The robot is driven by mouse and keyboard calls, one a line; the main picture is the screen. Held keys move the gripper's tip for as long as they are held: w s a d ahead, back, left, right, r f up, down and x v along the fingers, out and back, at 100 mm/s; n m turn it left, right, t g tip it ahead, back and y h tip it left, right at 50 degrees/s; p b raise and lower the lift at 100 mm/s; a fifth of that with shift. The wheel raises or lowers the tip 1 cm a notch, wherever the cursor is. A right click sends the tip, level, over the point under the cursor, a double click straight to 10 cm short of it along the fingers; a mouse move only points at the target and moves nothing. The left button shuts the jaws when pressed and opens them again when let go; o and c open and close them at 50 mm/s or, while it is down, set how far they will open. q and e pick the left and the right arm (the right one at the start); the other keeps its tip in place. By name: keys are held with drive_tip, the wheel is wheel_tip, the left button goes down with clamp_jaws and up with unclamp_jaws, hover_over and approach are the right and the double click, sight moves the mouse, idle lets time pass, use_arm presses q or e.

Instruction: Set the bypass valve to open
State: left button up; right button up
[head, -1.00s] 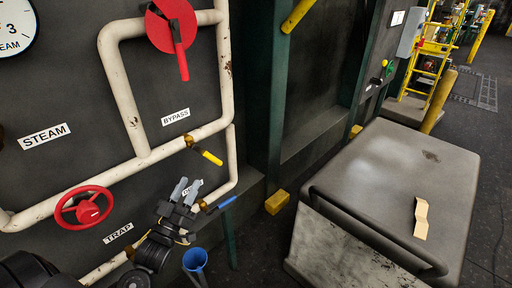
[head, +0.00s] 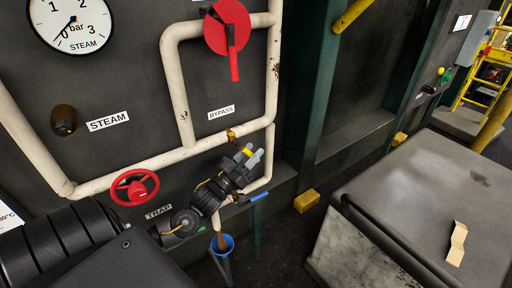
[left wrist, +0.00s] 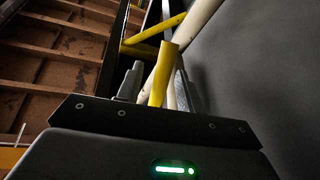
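The BYPASS label (head: 221,112) is on the dark panel in the head view. Above it is a red disc (head: 218,40) with a red lever (head: 235,66) hanging down. Below it, a yellow-handled valve sits on the cream pipe; only a bit of its yellow handle (head: 247,151) shows behind my left gripper (head: 256,158). In the left wrist view, the yellow handle (left wrist: 159,78) stands between the two grey fingers of my left gripper (left wrist: 155,84). The fingers look apart, with a gap left of the handle; contact on the right is unclear. My right gripper is not in view.
A red handwheel (head: 135,187) is at the lower left near the TRAP label (head: 158,211). A blue handle (head: 259,196) is just below my left gripper, and a blue funnel (head: 222,245) is under it. A grey cabinet (head: 420,190) stands at the right.

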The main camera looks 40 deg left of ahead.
use_arm(q)
drive_tip(key=shift+w+d+r, duration=0.1)
drive_tip(key=shift+w+r, duration=0.15)
drive_tip(key=shift+w, duration=0.45)
clamp_jaws()
